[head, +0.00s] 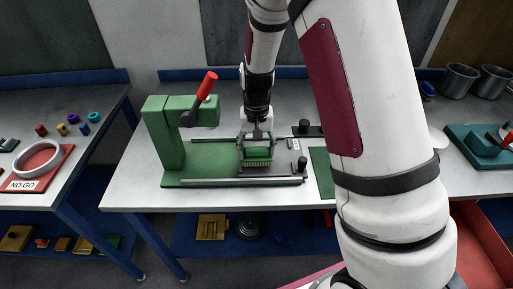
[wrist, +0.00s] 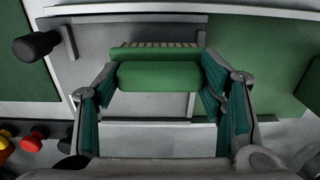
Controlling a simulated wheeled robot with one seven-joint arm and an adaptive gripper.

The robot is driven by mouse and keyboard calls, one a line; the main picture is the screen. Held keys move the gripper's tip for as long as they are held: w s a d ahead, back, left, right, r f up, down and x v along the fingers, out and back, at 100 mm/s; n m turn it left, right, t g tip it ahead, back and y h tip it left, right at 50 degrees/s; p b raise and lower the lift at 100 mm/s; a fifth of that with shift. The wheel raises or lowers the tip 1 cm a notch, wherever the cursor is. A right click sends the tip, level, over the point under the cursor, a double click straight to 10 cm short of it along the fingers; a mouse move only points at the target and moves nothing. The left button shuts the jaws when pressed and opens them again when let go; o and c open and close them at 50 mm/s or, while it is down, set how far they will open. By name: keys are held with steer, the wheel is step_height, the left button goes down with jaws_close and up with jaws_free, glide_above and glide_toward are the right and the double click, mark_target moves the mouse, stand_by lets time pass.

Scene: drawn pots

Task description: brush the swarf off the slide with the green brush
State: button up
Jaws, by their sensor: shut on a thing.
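The green brush (head: 257,153) is held in my gripper (head: 257,146), with its pale bristles pointing down over the slide. In the wrist view the brush (wrist: 158,76) lies crosswise between both fingers (wrist: 160,78), which are shut on it, and its bristles show along its far edge. The slide (head: 285,170) is a grey plate with dark knobs on the green machine's base; its bare surface also shows in the wrist view (wrist: 90,50). I cannot tell whether the bristles touch it. I cannot make out any swarf; the brush and gripper hide part of the slide.
The green machine (head: 165,135) with a red-handled lever (head: 207,85) stands left of my gripper. A steel rail (head: 240,181) runs along its front. A dark green mat (head: 322,170) lies to the right, partly behind my arm. Left of the machine the bench (head: 128,190) is bare.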

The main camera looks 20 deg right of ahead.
steer(key=shift+f, duration=0.4)
steer(key=shift+w, duration=0.1)
